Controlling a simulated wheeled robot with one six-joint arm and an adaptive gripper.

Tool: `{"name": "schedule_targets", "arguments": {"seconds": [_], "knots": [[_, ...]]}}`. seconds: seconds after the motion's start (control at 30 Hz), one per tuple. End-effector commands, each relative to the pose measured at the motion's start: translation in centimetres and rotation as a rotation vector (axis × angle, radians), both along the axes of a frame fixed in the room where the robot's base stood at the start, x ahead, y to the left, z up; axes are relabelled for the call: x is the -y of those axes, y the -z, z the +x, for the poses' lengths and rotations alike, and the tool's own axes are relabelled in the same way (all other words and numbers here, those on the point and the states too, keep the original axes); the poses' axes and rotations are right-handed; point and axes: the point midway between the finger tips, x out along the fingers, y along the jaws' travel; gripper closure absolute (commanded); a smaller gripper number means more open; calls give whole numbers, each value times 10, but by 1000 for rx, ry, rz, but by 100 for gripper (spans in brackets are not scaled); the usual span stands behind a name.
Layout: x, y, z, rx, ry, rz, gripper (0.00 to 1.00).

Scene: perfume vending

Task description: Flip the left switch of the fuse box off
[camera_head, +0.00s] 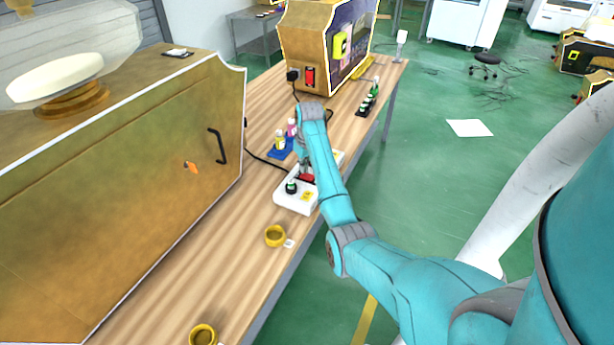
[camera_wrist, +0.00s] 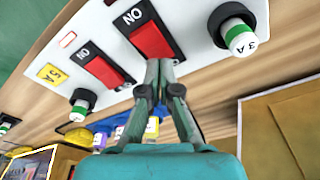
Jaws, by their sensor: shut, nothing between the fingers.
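The white fuse box (camera_head: 287,204) lies on the wooden bench in the head view, partly hidden by my arm. In the wrist view the fuse box (camera_wrist: 186,14) fills the top, with two red rocker switches and inverted ON labels. One switch (camera_wrist: 151,41) is at the picture's centre, beside the 3A fuse (camera_wrist: 238,35). The other switch (camera_wrist: 104,72) is further left, near the 5A label (camera_wrist: 52,75) and another fuse (camera_wrist: 82,104). My gripper (camera_wrist: 160,66) is shut and empty. Its tips are at the lower end of the centre switch; contact is unclear. My arm hides the tips in the head view.
Small bottles on a blue tray (camera_head: 279,153) stand behind the fuse box. A vending machine (camera_head: 305,50) stands at the back.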

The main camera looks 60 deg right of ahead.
Motion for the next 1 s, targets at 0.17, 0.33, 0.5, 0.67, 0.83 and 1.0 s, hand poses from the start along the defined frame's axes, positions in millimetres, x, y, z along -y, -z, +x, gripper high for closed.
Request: {"name": "schedule_targets", "arguments": {"seconds": [0.17, 0.33, 0.5, 0.67, 0.83, 1.0], "knots": [[0, -13, 0, 1, 0, 0, 100], [0, -25, 1, 1, 0, -2, 100], [0, -37, 1, 1, 0, -2, 100], [0, -47, 0, 1, 0, 0, 100], [0, -52, 0, 2, 0, -1, 100], [0, -53, 0, 1, 0, 0, 100]]}}
